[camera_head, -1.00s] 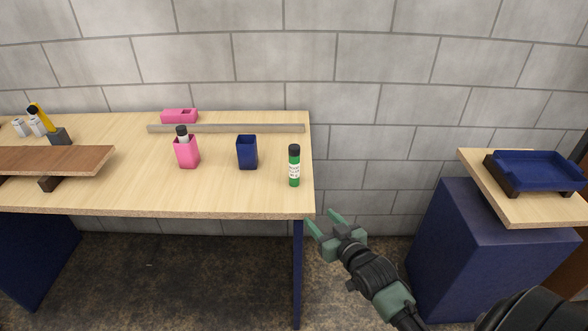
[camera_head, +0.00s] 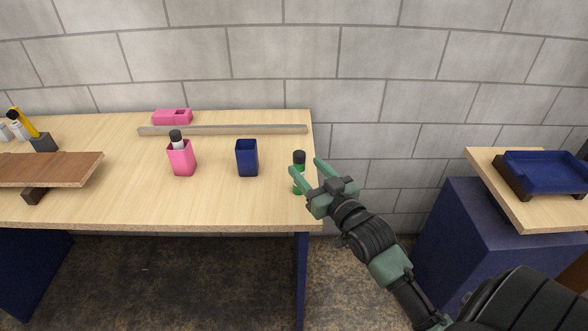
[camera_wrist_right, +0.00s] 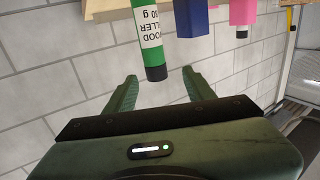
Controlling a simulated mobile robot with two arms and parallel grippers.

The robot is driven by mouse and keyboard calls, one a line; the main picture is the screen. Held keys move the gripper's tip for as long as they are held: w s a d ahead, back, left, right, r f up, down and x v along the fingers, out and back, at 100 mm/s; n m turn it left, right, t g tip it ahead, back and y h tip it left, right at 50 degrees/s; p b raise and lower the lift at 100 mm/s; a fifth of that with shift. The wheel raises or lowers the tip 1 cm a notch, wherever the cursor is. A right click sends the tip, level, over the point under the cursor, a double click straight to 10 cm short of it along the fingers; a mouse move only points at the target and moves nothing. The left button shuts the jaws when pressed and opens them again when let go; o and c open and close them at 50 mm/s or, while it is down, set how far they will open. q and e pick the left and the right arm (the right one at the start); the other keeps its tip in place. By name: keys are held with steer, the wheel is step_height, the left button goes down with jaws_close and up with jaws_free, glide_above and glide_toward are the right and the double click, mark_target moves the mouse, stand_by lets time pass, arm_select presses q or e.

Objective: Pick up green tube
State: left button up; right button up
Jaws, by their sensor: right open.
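The green tube (camera_head: 299,158) has a black cap and stands upright near the table's right edge. In the head view its lower part is partly hidden behind my right gripper. My right gripper (camera_head: 306,172) is open, with its fingers pointing at the tube and seeming to reach to either side of it. In the right wrist view the tube (camera_wrist_right: 150,36) shows a white label and appears upside down. It lies ahead of and between the open fingers (camera_wrist_right: 160,84), and no grip on it shows. My left gripper is not in view.
A dark blue cup (camera_head: 247,158) and a pink holder (camera_head: 181,160) with a black-capped bottle stand left of the tube. A grey rail (camera_head: 222,130) and a pink block (camera_head: 172,117) lie behind. A side table (camera_head: 505,200) with a blue tray (camera_head: 548,172) stands at right.

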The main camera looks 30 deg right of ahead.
mark_target(302, 160)
steer(key=shift+w+d+r, duration=0.1)
steer(key=shift+w+r, duration=0.25)
steer(key=shift+w, duration=0.25)
steer(key=w, duration=0.1)
steer(key=w+p, duration=0.1)
steer(key=w, duration=0.2)
steer(key=shift+w+d+f, duration=0.3)
steer(key=shift+d+f, duration=0.05)
steer(key=shift+s, duration=0.1)
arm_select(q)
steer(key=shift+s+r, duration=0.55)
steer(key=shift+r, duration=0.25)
arm_select(e)
jaws_close()
